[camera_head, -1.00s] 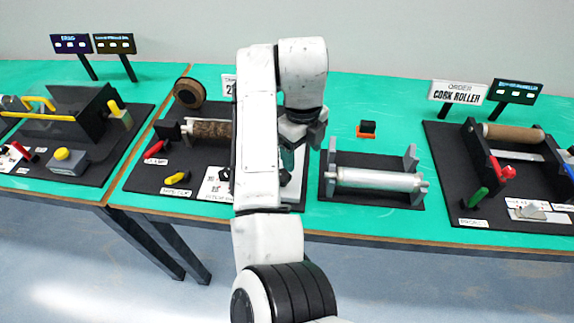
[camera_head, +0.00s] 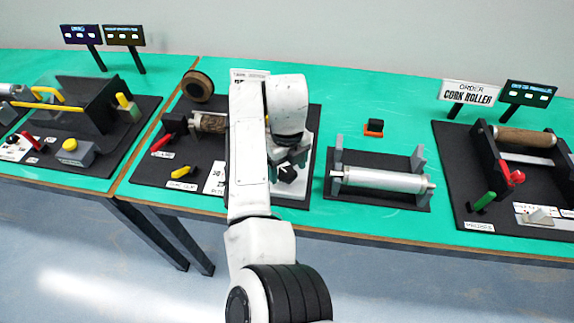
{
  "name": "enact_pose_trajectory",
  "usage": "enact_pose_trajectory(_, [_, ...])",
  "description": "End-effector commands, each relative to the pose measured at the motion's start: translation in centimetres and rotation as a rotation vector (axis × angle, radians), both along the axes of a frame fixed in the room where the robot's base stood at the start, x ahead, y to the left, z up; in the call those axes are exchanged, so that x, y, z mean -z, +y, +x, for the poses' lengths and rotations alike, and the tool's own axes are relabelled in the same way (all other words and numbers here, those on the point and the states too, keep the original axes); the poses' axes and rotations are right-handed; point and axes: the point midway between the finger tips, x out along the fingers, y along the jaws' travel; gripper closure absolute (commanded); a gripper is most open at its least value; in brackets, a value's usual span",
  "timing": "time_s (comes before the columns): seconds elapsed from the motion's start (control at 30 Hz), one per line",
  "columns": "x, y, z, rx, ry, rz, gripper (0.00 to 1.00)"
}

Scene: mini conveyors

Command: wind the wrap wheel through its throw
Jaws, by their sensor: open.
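My gripper (camera_head: 289,166) is low over the right side of the middle station, its jaws apart. Just under the jaws is a small dark piece (camera_head: 288,175) above a pale plate (camera_head: 292,189); I cannot tell whether they touch it or whether it is part of the wrap wheel. I cannot make out the wrap wheel for sure, as my arm covers much of this station. Left of my arm show a brown-wrapped roller (camera_head: 211,123), a red clamp handle (camera_head: 163,142) and a yellow clip (camera_head: 184,171). A brown-rimmed spool (camera_head: 198,86) stands behind.
A silver roller (camera_head: 382,180) sits in a grey stand right of my gripper. A small orange-and-black block (camera_head: 374,128) lies behind it. The cork roller station (camera_head: 470,150) is at far right, and another station (camera_head: 75,140) at left. Green table shows between them.

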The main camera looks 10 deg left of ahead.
Motion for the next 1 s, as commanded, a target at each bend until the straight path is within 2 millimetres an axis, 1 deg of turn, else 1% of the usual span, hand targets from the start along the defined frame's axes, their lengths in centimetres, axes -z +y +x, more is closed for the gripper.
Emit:
enact_pose_trajectory(0.1, [0.54, -0.01, -0.02, 0.000, 0.000, 0.000, 0.25])
enact_pose_trajectory(0.37, [0.63, -0.01, 0.00, 0.000, 0.000, 0.000, 0.25])
enact_pose_trajectory(0.9, [0.57, 0.01, 0.01, 0.000, -0.001, 0.001, 0.76])
enact_pose_trajectory(0.97, [0.57, 0.01, 0.01, 0.000, -0.001, 0.001, 0.81])
enact_pose_trajectory(1.0, [0.57, 0.01, 0.01, -0.001, -0.001, 0.001, 0.81])
